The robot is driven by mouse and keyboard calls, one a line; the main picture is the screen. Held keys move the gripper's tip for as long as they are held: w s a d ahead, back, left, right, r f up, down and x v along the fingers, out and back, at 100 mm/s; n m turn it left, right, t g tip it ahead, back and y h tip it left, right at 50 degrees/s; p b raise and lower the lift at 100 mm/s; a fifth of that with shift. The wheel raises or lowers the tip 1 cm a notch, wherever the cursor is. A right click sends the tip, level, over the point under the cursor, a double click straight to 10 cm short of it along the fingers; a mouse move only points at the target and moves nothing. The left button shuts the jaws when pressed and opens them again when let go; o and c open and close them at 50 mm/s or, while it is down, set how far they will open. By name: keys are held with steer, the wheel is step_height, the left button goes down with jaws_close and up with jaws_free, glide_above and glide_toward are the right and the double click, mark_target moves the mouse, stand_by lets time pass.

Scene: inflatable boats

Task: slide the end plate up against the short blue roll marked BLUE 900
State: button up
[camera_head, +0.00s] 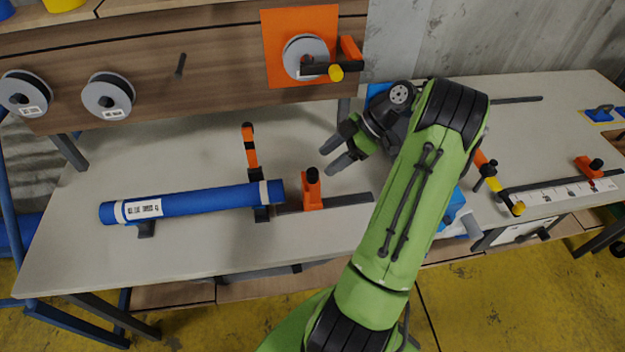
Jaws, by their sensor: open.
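The blue roll (205,200) lies nearly level across dark supports on the left of the bench, with a white label near its left end; the print is too small to read. The orange end plate (312,190) with a black knob stands on a dark rail (345,200), a short gap to the right of the roll's right end. My gripper (333,156) is open and empty, above and to the right of the end plate, with its fingers pointing left and down. It does not visibly touch the plate. My arm hides part of the bench to the right.
An upright orange and black arm (251,155) stands behind the roll's right end. Reels (108,96) and an orange panel (283,72) are on the back board. A white scale (565,192) and another orange stop (589,167) are on the right. The bench (200,150) behind the roll is clear.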

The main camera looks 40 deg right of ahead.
mark_target(313, 171)
steer(key=b+x, duration=0.1)
steer(key=x, duration=0.5)
steer(key=shift+w+a+f, duration=0.15)
steer(key=shift+a+f, duration=0.05)
steer(key=shift+a, duration=0.05)
jaws_close()
